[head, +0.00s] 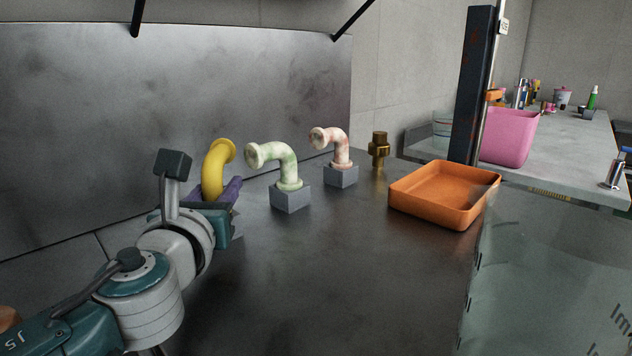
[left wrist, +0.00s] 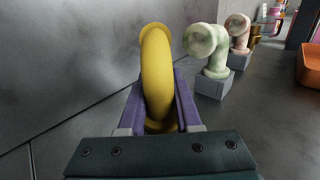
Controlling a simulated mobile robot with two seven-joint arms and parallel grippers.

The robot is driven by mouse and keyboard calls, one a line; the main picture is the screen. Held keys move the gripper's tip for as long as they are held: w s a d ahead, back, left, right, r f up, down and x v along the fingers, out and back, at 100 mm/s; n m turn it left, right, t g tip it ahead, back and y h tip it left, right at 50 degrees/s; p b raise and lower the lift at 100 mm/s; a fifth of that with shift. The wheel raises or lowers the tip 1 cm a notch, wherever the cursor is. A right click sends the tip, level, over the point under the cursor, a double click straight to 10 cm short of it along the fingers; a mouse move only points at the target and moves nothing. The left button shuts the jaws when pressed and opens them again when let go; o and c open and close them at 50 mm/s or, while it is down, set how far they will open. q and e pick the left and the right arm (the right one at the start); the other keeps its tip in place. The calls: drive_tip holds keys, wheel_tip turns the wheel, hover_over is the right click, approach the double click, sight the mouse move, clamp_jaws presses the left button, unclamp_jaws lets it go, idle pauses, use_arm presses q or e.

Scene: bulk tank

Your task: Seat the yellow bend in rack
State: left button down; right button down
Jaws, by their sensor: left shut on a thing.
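The yellow bend (head: 218,162) is a curved pipe with a flanged end facing up and to the right. My left gripper (head: 216,192) is shut on its lower part, with purple fingers on either side. In the left wrist view the yellow bend (left wrist: 157,75) stands upright between the fingers (left wrist: 160,108). A grey block (head: 237,230) shows partly below the gripper. The bend's lower end is hidden, so I cannot tell whether it touches that block. A green-mottled bend (head: 286,164) and a red-mottled bend (head: 337,147) stand on grey blocks to the right. My right gripper is out of view.
A brass fitting (head: 379,150) and an orange tray (head: 425,209) stand farther right on the dark metal worktop (head: 320,270). A metal back panel (head: 100,120) rises behind. A dark post (head: 472,90) and a clear panel (head: 550,270) bound the right. The worktop's middle is clear.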

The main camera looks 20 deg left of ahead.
use_arm(q)
drive_tip(key=shift+f, duration=0.15)
drive_tip(key=c, duration=0.5)
unclamp_jaws()
drive_tip(key=p+v, duration=0.1)
drive_tip(key=v, duration=0.9)
